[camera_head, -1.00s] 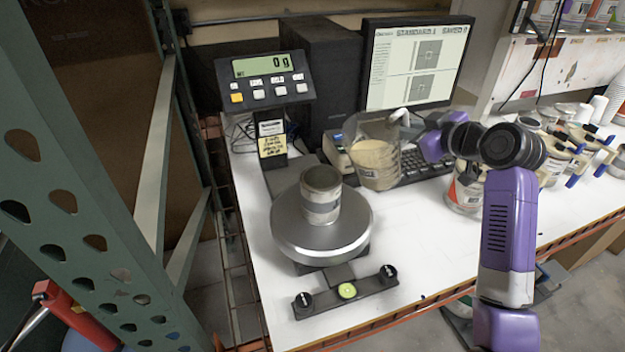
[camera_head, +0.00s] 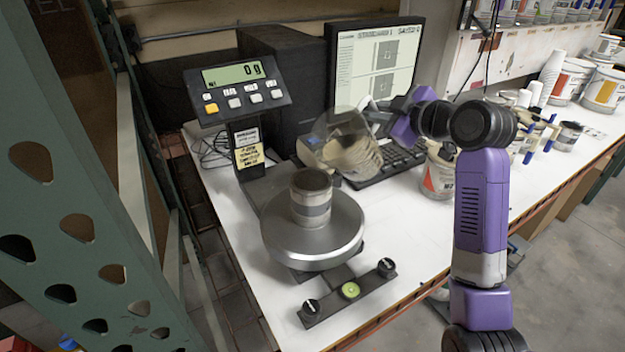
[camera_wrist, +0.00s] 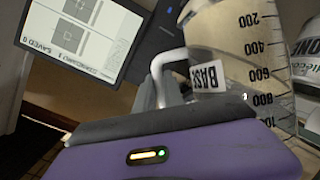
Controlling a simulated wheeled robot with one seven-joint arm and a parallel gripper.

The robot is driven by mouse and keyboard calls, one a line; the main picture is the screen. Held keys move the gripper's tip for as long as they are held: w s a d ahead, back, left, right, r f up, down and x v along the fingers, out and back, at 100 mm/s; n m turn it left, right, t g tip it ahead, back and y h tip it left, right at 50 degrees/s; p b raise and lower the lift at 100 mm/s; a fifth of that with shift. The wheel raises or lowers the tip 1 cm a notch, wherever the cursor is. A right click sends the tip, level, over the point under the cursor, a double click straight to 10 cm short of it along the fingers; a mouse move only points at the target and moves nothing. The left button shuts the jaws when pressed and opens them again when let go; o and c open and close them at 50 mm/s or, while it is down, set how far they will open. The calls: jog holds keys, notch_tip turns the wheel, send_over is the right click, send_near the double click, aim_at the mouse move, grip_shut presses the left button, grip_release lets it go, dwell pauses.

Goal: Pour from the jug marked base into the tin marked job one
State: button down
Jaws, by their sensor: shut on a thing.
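The clear jug (camera_head: 362,158) holds beige liquid and is tilted, its mouth to the left, above and to the right of the tin. In the wrist view the jug (camera_wrist: 230,40) bears a "BASE" label and a volume scale. My gripper (camera_head: 386,112) is shut on the jug's handle; the handle also shows in the wrist view (camera_wrist: 163,68). The open grey tin (camera_head: 311,200) stands upright on the round scale plate (camera_head: 335,240); its label is too small to read. No stream shows between jug and tin.
The scale display (camera_head: 238,78) reads 0 g. A monitor (camera_head: 375,70) and keyboard (camera_head: 400,160) stand behind the jug. A labelled container (camera_head: 438,172) is to the right. A green perforated upright (camera_head: 45,150) fills the left side.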

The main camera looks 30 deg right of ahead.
jog(key=shift+d+r, duration=0.15)
jog(key=shift+d, duration=0.1)
jog(key=shift+a+r, duration=0.1)
jog(key=shift+a, duration=0.1)
jog(key=shift+s+d, duration=0.1)
jog(key=shift+a+r+n+h, duration=0.15)
jog(key=shift+a+r+n, duration=0.05)
jog(key=shift+r, duration=0.2)
jog(key=shift+a+r+n+h, duration=0.15)
jog(key=shift+r+n, duration=0.05)
jog(key=shift+r, duration=0.2)
dwell(0.7)
